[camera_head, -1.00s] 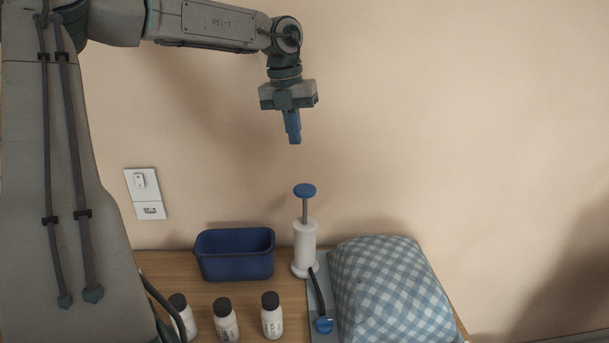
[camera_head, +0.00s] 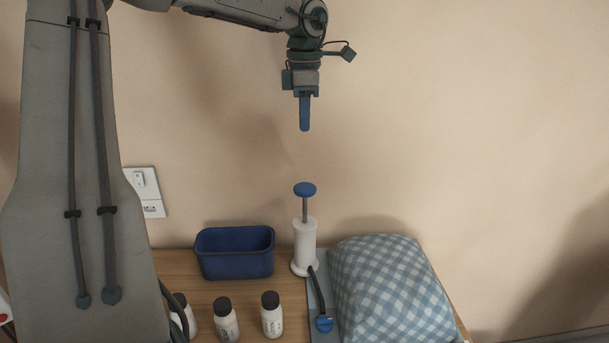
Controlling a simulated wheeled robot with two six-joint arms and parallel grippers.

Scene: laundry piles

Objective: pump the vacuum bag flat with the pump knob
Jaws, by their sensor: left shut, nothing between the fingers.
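The white pump (camera_head: 304,248) stands upright on the table, beside the vacuum bag. Its blue knob (camera_head: 305,189) is up on a bare grey rod. A dark hose (camera_head: 319,291) runs from the pump's foot to a blue valve (camera_head: 324,323) at the bag's edge. The vacuum bag (camera_head: 389,293), with a blue and white check, is puffed up. My left gripper (camera_head: 304,128) is shut and empty, pointing down above the knob with a clear gap between them. My right gripper is not in view.
A dark blue bin (camera_head: 235,254) stands left of the pump. Several white bottles with dark caps, one of them a bottle (camera_head: 271,316) nearest the pump, line the front. A wall with a socket plate (camera_head: 146,190) is behind the table (camera_head: 262,292).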

